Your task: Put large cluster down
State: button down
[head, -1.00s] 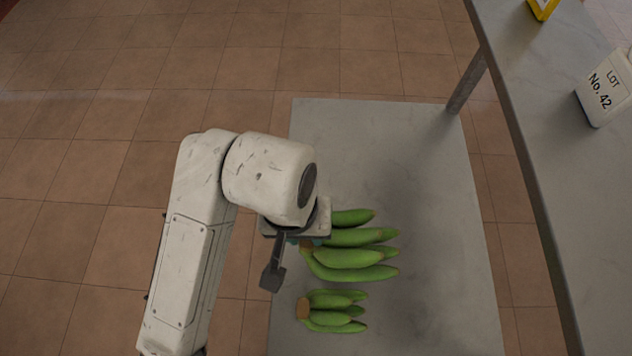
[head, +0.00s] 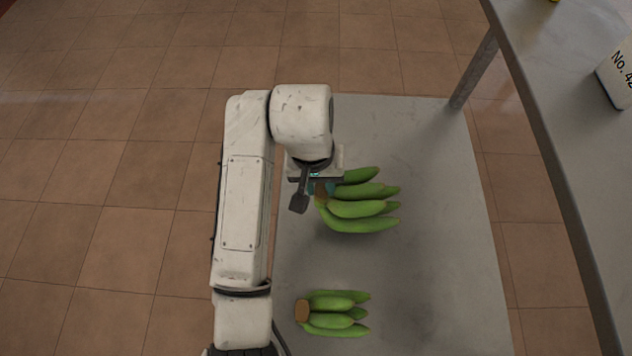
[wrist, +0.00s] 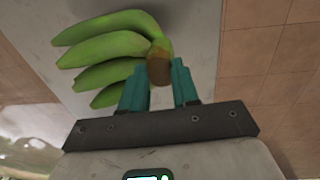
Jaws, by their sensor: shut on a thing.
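The large cluster of green bananas (head: 362,209) is over the middle of the grey table (head: 420,300), its fruit pointing right. My gripper (head: 321,188) is shut on its brown stem end. In the wrist view the teal fingers of my gripper (wrist: 160,85) stand on either side of the stem of the large cluster (wrist: 110,47). I cannot tell whether its fruit touches the table. A smaller green cluster (head: 335,315) lies on the table's near part, apart from the large one.
A higher grey counter (head: 555,130) runs along the right side, with a white lot sign (head: 618,78) on it. The table's right side and far end are bare. Brown floor tiles (head: 120,180) surround the table.

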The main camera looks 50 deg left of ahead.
jog(key=shift+w+a+f, duration=0.35)
jog(key=shift+f, duration=0.15)
jog(key=shift+w+a+f, duration=0.3)
jog(key=shift+w+f, duration=0.05)
jog(key=shift+f, duration=0.15)
jog(key=shift+f+p, duration=0.55)
jog(key=shift+f, duration=0.85)
jog(key=c, duration=0.8)
grip_release()
jog(key=shift+f, duration=0.15)
jog(key=shift+c, duration=0.2)
notch_tip(320, 180, up, 12)
jog(key=s, duration=0.1)
jog(key=shift+a+b, duration=0.4)
jog(key=shift+b, duration=0.05)
